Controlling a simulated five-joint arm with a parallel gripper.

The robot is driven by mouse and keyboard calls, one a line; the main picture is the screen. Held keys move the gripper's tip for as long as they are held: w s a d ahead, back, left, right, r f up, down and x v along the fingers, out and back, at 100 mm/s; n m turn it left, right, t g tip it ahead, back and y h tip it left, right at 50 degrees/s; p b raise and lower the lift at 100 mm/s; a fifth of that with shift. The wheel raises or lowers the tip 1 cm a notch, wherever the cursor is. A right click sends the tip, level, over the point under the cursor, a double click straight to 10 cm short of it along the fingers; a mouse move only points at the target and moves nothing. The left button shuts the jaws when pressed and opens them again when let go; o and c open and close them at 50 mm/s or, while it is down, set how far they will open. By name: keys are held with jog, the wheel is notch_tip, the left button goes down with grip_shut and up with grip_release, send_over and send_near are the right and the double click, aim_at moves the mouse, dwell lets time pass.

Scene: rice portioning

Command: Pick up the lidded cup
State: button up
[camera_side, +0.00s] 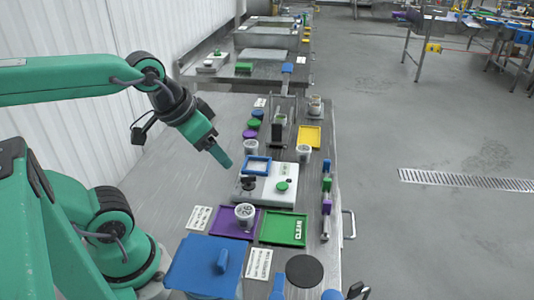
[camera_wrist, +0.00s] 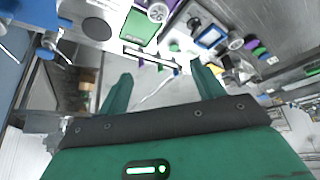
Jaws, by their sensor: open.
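A small whitish cup (camera_side: 244,211) with a patterned top stands on the purple tray (camera_side: 222,226); it also shows in the wrist view (camera_wrist: 157,12). Two similar cups stand farther back, one by the coloured discs (camera_side: 250,147) and one by the yellow tray (camera_side: 304,152). I cannot tell for certain which cup has a lid. My gripper (camera_side: 222,157) hangs above the table, left of the scale and apart from every cup. In the wrist view, its two green fingers (camera_wrist: 161,82) are spread with nothing between them.
A white scale (camera_side: 265,195) with a blue frame (camera_side: 257,165) stands mid-table. A green tray (camera_side: 285,230) lies beside the purple one. A blue lidded container (camera_side: 190,270) stands in front. A tool rack (camera_side: 326,200) runs along the right edge.

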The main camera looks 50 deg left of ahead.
jog(key=shift+o, duration=0.5)
jog(key=shift+w, duration=0.1)
jog(key=n+g, duration=0.6)
jog(key=n, duration=0.3)
send_over(250, 143)
jog(key=f, duration=1.5)
jog(key=shift+d, duration=0.4)
jog(key=shift+a+f, duration=0.25)
jog(key=shift+f, duration=0.1)
